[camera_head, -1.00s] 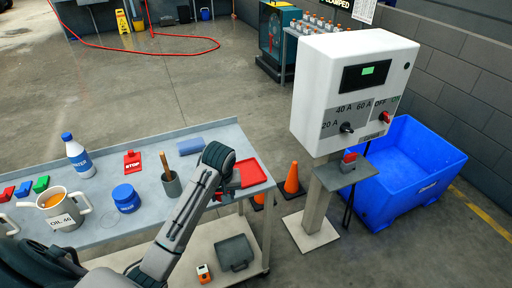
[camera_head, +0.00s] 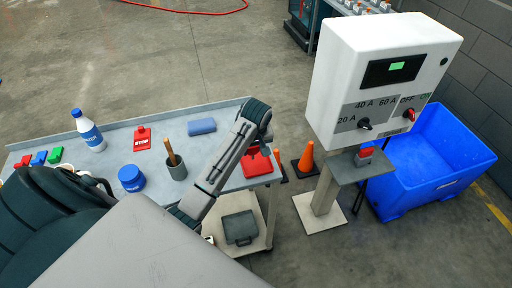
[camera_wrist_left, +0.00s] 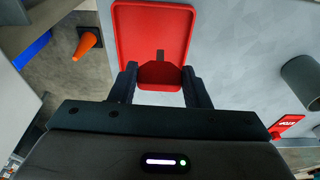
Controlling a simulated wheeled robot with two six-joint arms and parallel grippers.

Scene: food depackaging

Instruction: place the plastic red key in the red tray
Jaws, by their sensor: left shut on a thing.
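The red tray (camera_head: 262,168) lies at the right end of the grey table (camera_head: 219,121). In the left wrist view the tray (camera_wrist_left: 178,18) is at top centre, with its near part hidden behind the held piece. My left gripper (camera_wrist_left: 160,88) is shut on the red plastic key (camera_wrist_left: 160,76), a faceted red body with a small dark tip pointing toward the tray. The key is over the near part of the tray; I cannot tell whether it touches. In the head view the left gripper (camera_head: 259,148) is at the tray, and the key is not clearly distinguishable. My right gripper is not in view.
A white control box (camera_head: 330,70) stands to the right.

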